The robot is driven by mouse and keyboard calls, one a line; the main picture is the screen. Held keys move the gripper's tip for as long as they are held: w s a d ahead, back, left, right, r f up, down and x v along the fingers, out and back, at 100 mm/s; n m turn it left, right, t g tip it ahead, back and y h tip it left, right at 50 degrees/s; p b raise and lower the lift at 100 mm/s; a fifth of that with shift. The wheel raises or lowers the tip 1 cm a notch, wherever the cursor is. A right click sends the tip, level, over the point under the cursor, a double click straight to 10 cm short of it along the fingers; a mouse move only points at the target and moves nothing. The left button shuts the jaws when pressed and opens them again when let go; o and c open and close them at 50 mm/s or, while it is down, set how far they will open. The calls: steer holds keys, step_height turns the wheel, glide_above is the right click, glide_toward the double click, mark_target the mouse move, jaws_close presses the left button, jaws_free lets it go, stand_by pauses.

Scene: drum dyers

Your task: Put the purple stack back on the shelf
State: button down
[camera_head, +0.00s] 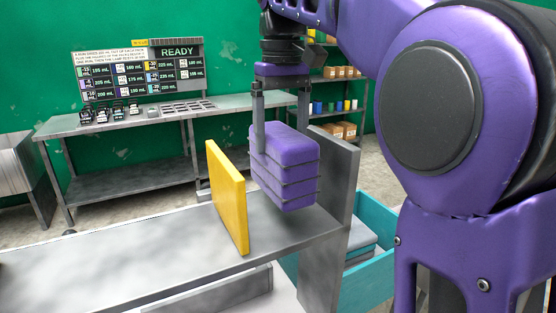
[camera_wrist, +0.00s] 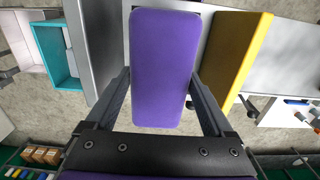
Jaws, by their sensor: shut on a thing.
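The purple stack (camera_head: 286,172) is made of several purple layers with darker edges between them. My gripper (camera_head: 280,120) is shut on it, with one finger on each side. In the head view the stack is upright over the grey shelf (camera_head: 170,245), between the yellow panel and the grey end wall (camera_head: 334,185). I cannot tell whether its bottom touches the shelf. In the wrist view the purple top (camera_wrist: 163,65) fills the space between the fingers, and its lower layers are hidden.
A yellow upright panel (camera_head: 228,198) stands left of the stack. A teal bin (camera_head: 372,275) with grey items is right of the end wall. The shelf left of the yellow panel is bare. A bench (camera_head: 130,122) with a sign reading READY (camera_head: 177,51) stands at the back.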

steer(key=shift+f+b, duration=0.5)
steer(key=shift+f, duration=1.65)
jaws_free()
steer(key=shift+f, duration=0.15)
step_height(320, 180, up, 12)
steer(key=shift+r+p, duration=0.15)
steer(key=shift+p, duration=0.75)
